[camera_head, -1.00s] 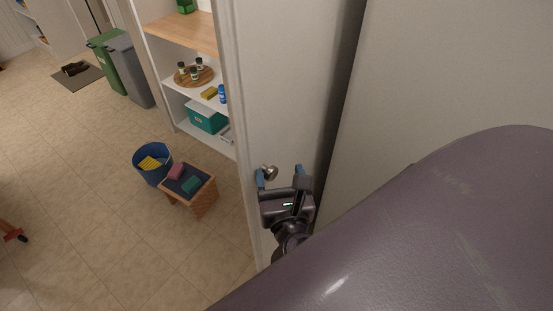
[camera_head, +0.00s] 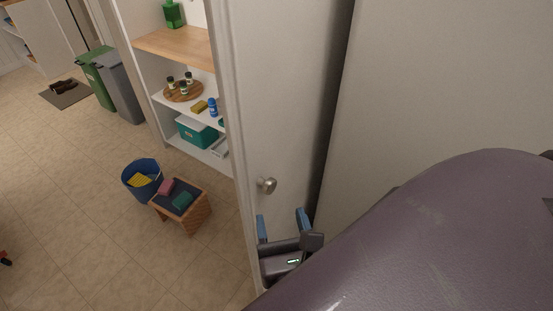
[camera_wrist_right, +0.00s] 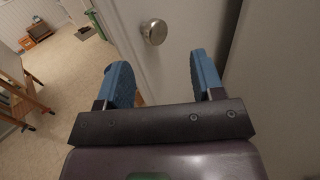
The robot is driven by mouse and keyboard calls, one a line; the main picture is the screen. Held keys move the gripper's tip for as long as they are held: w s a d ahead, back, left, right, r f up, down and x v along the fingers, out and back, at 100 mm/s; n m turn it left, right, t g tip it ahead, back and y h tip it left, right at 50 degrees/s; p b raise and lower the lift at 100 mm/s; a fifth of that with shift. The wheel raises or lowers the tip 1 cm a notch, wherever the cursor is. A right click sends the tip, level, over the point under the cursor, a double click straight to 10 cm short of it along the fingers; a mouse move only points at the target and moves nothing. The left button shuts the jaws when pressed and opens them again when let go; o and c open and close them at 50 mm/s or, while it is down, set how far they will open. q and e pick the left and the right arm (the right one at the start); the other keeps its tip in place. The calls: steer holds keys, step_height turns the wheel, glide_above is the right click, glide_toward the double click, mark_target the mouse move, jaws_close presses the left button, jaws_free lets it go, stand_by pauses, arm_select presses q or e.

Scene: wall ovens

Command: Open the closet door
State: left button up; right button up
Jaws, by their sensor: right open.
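The closet door (camera_head: 286,100) is a pale panel standing open at an angle, with shelves showing past its left edge. Its round metal knob (camera_head: 267,185) is on the face toward me, near that edge. The knob also shows in the right wrist view (camera_wrist_right: 154,32), beyond the fingertips. My right gripper (camera_head: 283,216) has blue fingers spread apart and empty. It is below the knob in the head view and apart from it. My left gripper is not in view.
Left of the door are shelves with a wooden board (camera_head: 183,91) and a teal box (camera_head: 197,131). A blue bucket (camera_head: 143,180) and a small wooden stool (camera_head: 181,205) stand on the tiled floor. Bins (camera_head: 119,88) stand farther back. A pale wall (camera_head: 440,80) is close on the right.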

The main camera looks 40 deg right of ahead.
steer(key=shift+b+v, duration=0.3)
steer(key=shift+v, duration=1.1)
